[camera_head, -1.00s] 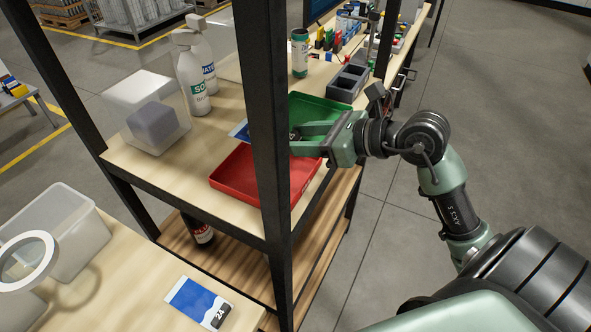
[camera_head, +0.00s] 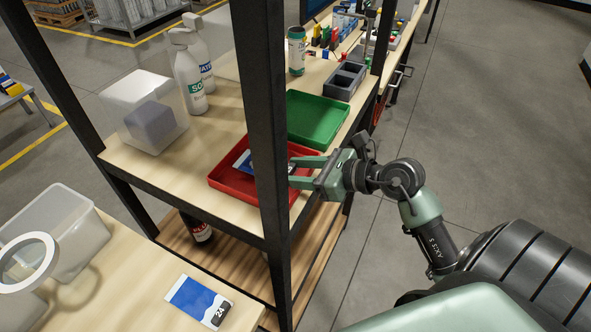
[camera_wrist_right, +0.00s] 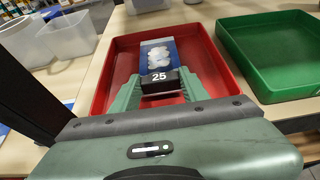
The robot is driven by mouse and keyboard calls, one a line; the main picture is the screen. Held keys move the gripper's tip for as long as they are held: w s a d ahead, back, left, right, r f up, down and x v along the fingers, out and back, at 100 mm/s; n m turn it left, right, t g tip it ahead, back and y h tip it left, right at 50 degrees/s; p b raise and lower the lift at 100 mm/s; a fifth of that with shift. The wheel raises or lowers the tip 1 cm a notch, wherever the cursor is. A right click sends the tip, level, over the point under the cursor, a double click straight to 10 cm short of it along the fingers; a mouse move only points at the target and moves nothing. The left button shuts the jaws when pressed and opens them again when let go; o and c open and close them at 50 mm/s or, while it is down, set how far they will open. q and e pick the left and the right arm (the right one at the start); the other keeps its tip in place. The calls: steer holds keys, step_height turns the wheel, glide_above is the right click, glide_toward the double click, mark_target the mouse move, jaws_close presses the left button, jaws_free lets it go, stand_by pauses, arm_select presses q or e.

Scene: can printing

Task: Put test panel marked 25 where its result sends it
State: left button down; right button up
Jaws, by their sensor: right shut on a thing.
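Test panel 25 (camera_wrist_right: 161,60) is blue with pale whitish blotches and a black end marked 25. My right gripper (camera_wrist_right: 159,92) is shut on that black end and holds the panel over the red tray (camera_wrist_right: 200,55). In the head view, the panel (camera_head: 243,163) shows partly behind the black post, above the red tray (camera_head: 232,180), with my right gripper (camera_head: 291,172) reaching in from the right. I cannot tell whether the panel touches the tray floor. The green tray (camera_head: 318,118) is empty, beside the red one. My left gripper is not in view.
A black shelf post (camera_head: 262,120) stands in front of the red tray. Panel 24 (camera_head: 198,301) lies on the near table. White bottles (camera_head: 188,75), a clear box with a grey block (camera_head: 150,125) and a dark compartment holder (camera_head: 345,80) stand on the shelf.

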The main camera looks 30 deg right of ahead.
steer(key=shift+f+b, duration=0.5)
steer(key=shift+f, duration=0.1)
steer(key=o, duration=1.2)
steer(key=shift+o, duration=1.1)
steer(key=shift+f, duration=0.15)
steer(key=shift+r+p, duration=0.4)
steer(key=shift+p, duration=0.05)
steer(key=shift+r+p, duration=0.45)
steer(key=shift+r, duration=0.05)
steer(key=shift+s+d+f+b, duration=0.1)
steer(key=shift+s+d+b, duration=0.35)
steer(key=shift+s+b, duration=0.35)
steer(key=b+v, duration=0.2)
steer(key=v, duration=0.8)
steer(key=shift+r, duration=0.45)
